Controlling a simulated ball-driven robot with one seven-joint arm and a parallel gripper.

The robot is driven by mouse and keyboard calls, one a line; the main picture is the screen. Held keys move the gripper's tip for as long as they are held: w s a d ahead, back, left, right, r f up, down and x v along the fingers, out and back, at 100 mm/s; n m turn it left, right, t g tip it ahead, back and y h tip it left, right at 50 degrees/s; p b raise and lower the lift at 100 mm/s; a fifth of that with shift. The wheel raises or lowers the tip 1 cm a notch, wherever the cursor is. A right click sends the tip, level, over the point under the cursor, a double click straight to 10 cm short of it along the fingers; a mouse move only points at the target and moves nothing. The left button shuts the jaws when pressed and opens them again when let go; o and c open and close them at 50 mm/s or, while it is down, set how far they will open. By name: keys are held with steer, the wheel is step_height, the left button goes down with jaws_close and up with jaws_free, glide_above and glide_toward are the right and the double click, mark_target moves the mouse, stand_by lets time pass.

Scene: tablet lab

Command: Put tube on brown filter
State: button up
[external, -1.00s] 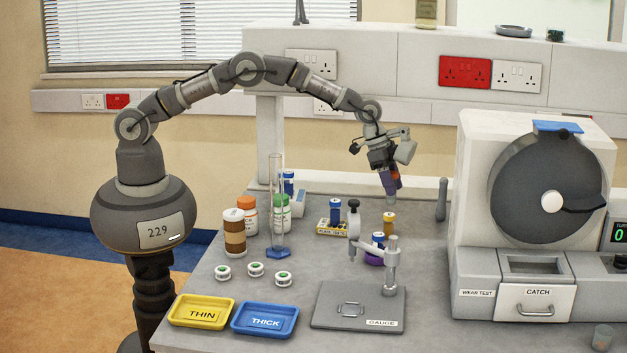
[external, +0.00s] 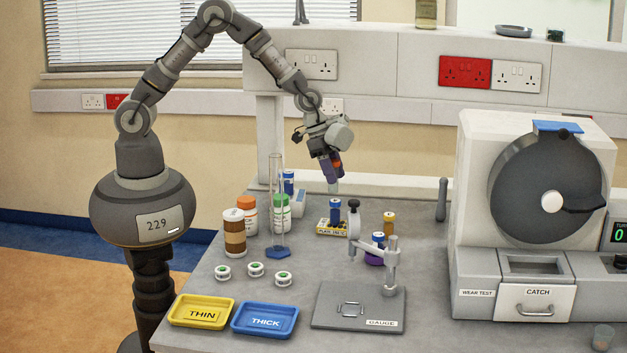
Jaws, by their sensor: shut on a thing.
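No thing is plainly a brown filter. A brown-banded jar (external: 234,236) with a white lid stands at the left of the bench. A small golden-brown capped piece (external: 389,220) stands behind the gauge, right of my gripper and below it. The held tube touches neither.
A tall glass cylinder (external: 277,205) stands left of my gripper. The gauge (external: 330,312) and its post stand in front, beside a blue-and-purple piece (external: 376,248). The wear tester (external: 470,200) fills the right.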

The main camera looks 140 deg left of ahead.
steer(key=d+r+m+b, duration=0.1)
steer(key=d+r, duration=0.2)
steer(key=d, duration=0.3)
steer(key=w+d+r+m+h, duration=0.1)
steer(key=d+r, duration=0.2)
steer(key=d, duration=0.4)
steer(key=d+r+m+b, duration=0.1)
steer(key=d+r, duration=0.2)
steer(key=d, duration=0.3)
steer(key=s+d+r+m+h+b, duration=0.1)
steer(key=s+d+m, duration=0.1)
steer(key=s+d, duration=0.5)
steer(key=s+d+r+m, duration=0.1)
steer(key=s+d, duration=0.2)
steer(key=d, duration=0.8)
steer(key=p, duration=0.7)
glide_above(233, 212)
steer(key=f, duration=0.1)
steer(key=shift+w+f+b, duration=0.2)
steer(key=shift+f+b, duration=0.15)
steer(key=shift+f, duration=1.5)
